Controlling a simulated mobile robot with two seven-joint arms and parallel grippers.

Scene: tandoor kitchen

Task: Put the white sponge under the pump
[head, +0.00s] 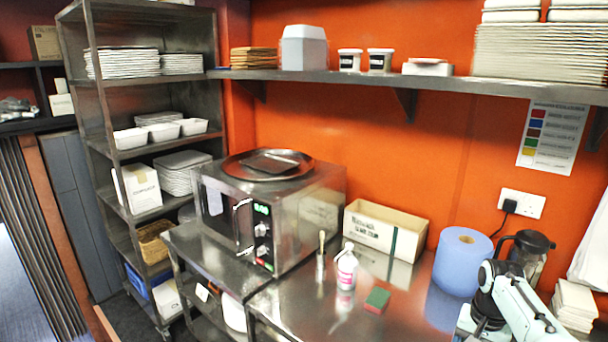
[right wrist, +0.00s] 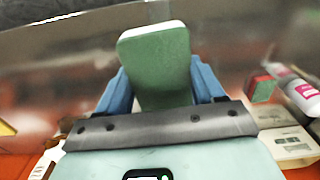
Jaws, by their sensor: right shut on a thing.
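My right gripper (right wrist: 160,82) is shut on a sponge with a green face and a white edge, the white sponge (right wrist: 155,45). The sponge sticks out beyond the two blue fingers in the right wrist view. In the head view my right arm comes in at the lower right, and I cannot make out the held sponge there. The pump bottle (head: 346,269), white with a pink label, stands on the steel counter; it also shows at the right of the right wrist view (right wrist: 301,91). My left gripper is not in view.
A red-and-green sponge (head: 377,299) lies right of the bottle. A small metal holder (head: 320,266) stands left of it. A cream box (head: 385,232), blue roll (head: 462,261), blender jug (head: 529,253) and microwave (head: 268,215) surround the counter's clear front part.

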